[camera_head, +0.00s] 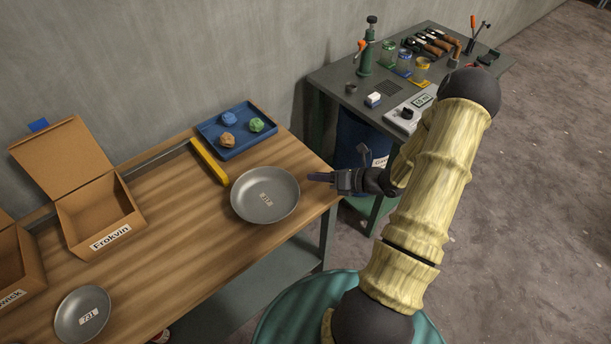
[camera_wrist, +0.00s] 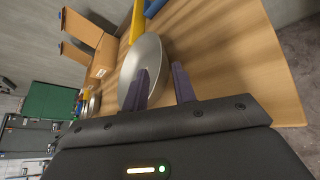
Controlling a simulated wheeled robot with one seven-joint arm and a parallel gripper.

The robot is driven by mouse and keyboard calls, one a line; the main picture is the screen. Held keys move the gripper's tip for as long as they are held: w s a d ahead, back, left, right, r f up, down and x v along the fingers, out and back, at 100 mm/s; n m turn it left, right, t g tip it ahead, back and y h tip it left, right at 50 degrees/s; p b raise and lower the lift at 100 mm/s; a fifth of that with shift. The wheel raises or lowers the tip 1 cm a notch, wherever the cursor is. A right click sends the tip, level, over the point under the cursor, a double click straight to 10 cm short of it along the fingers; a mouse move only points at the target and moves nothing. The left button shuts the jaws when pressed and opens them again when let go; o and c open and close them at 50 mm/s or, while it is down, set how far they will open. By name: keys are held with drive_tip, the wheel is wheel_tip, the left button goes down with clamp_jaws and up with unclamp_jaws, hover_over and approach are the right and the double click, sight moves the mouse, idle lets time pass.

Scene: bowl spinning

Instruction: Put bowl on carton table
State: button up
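A grey metal bowl (camera_head: 252,207) with a label inside rests on the wooden carton table (camera_head: 200,262), near its right end. A second grey bowl (camera_head: 70,318), labelled 731, sits on the same table at the lower left. My gripper (camera_head: 320,177) is just right of the first bowl, by the table's right edge, with a small gap to the rim in the head view. In the wrist view my gripper (camera_wrist: 162,80) is open and empty. One finger overlaps the near bowl (camera_wrist: 150,55) and the other shows beside it over wood. I cannot tell the fingers' height.
A blue tray (camera_head: 238,146) with several coloured lumps and a yellow bar (camera_head: 208,162) lie behind the bowl. A grey tool table (camera_head: 345,82) stands at the back right.

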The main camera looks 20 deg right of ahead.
drive_tip(key=shift+s+d+r, duration=0.2)
drive_tip(key=shift+s+d, duration=0.1)
idle(0.4)
drive_tip(key=s+a+r+n+g+h, duration=0.1)
drive_tip(key=s+a+r+n+g, duration=0.2)
drive_tip(key=s+a+n+g, duration=0.35)
drive_tip(key=s+a+r+n+g+h, duration=0.1)
drive_tip(key=s+a+r+n+g, duration=0.25)
drive_tip(key=n, duration=0.65)
wheel_tip(320, 180, up, 8)
drive_tip(key=s+a+n+t+h, duration=0.2)
drive_tip(key=n+h, duration=0.5)
drive_tip(key=n, duration=1.2)
drive_tip(key=shift+s+r+t+h, duration=0.2)
drive_tip(key=shift+s+t+h, duration=0.15)
drive_tip(key=shift+t+h, duration=0.05)
